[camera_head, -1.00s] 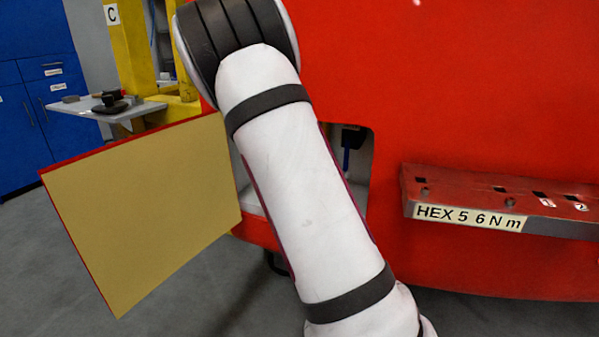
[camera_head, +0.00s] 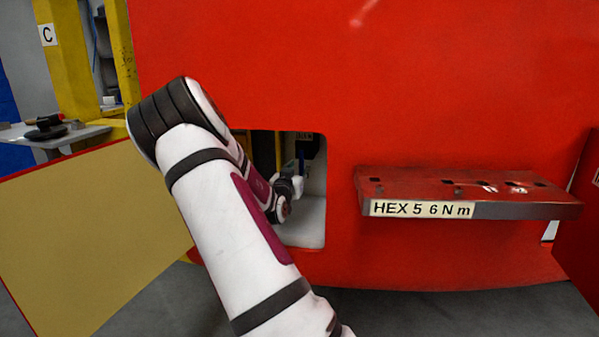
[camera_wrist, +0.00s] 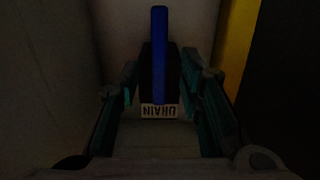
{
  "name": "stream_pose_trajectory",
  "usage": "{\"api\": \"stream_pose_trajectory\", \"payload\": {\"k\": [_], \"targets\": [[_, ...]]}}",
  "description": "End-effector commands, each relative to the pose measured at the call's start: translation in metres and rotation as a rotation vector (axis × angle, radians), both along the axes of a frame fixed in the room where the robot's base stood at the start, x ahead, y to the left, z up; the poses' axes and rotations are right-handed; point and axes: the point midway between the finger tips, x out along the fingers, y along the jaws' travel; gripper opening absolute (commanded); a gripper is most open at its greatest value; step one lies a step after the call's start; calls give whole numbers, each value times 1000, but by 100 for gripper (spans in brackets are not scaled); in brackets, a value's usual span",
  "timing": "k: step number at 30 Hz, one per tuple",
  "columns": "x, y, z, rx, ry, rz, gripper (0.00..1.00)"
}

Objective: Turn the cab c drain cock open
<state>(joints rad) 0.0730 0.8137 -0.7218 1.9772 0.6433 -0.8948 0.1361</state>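The drain cock shows as a blue lever handle (camera_wrist: 160,50) standing upright in the wrist view, in front of a dark body. A white label (camera_wrist: 159,111) reading DRAIN, upside down, sits at its lower end. In the head view the blue handle (camera_head: 301,152) is small inside the recess of the red cab. My gripper (camera_wrist: 161,82) is open, with one finger left and one right of the handle. I cannot tell whether either finger touches it. In the head view my arm reaches into the recess and the fingers are not clearly visible.
The recess (camera_head: 312,222) has close side walls and a pale floor. Its tan hatch door (camera_head: 95,235) hangs open at left. A red shelf (camera_head: 470,190) marked HEX 5 6 N m juts out at right. A yellow post (camera_head: 70,60) and side table (camera_head: 50,138) stand behind at left.

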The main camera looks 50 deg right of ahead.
Motion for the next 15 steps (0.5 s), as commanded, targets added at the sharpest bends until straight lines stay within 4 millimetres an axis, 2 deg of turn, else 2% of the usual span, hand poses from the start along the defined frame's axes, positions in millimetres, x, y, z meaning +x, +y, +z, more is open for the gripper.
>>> {"api": "stream_pose_trajectory", "payload": {"k": [6, 15], "targets": [[9, -20, 0, -1, 0, 1, 33], [10, -23, 0, 0, 1, 1, 33]]}}
